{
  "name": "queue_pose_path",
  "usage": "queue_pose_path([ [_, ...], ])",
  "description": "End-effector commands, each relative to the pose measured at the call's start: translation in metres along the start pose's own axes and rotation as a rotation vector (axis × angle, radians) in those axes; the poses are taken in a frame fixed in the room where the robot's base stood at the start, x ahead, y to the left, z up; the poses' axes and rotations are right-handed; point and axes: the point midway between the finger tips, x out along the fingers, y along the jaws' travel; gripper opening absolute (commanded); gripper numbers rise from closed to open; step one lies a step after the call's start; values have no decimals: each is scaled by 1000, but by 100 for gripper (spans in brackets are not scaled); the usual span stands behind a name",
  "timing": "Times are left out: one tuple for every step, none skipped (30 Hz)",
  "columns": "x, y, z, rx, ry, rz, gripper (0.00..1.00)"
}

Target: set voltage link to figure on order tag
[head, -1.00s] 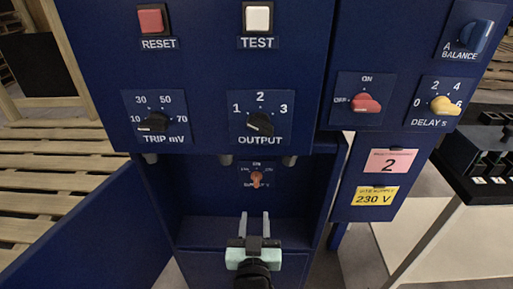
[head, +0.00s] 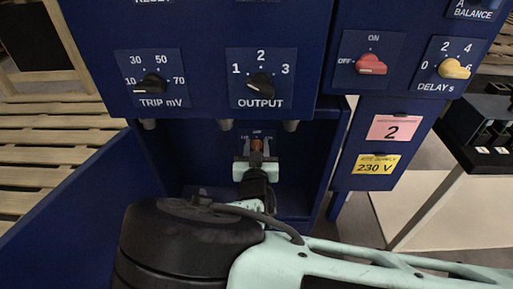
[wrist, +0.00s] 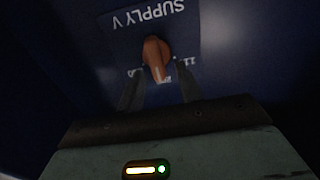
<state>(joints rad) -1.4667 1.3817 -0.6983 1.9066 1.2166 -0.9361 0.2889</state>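The voltage link is a small copper-orange knob (head: 257,145) on a blue "SUPPLY V" plate inside the open compartment. In the wrist view the knob (wrist: 156,58) appears upside down, its narrow end toward the middle mark. Figures around it are partly hidden or too dark to read fully. My gripper (head: 256,160) is in the compartment in front of the knob. In the wrist view its fingers (wrist: 159,88) are apart, one on each side of the knob's narrow end; contact cannot be told. The yellow order tag (head: 375,165) reads "SITE SUPPLY 230 V".
Above the compartment are the TRIP mV dial (head: 153,84) and the OUTPUT dial (head: 260,86). A red switch (head: 371,65) and a yellow DELAY dial (head: 454,69) are at right. A pink tag (head: 394,128) reads "2". The open blue door (head: 85,220) stands at left.

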Motion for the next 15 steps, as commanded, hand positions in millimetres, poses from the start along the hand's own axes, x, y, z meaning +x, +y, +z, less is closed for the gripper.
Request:
queue_pose_path([
  [0,0,0,0,0,0,35],
  [0,0,0,0,0,0,35],
  [0,0,0,0,0,0,35],
  [0,0,0,0,0,0,35],
  [0,0,0,0,0,0,30],
  [0,0,0,0,0,0,19],
  [0,0,0,0,0,0,10],
  [0,0,0,0,0,0,2],
  [0,0,0,0,0,0,0],
  [0,0,0,0,0,0,0],
  [0,0,0,0,0,0,0],
  [0,0,0,1,0,0,0],
  [0,0,0,2,0,0,0],
  [0,0,0,4,0,0,0],
  [0,0,0,8,0,0,0],
])
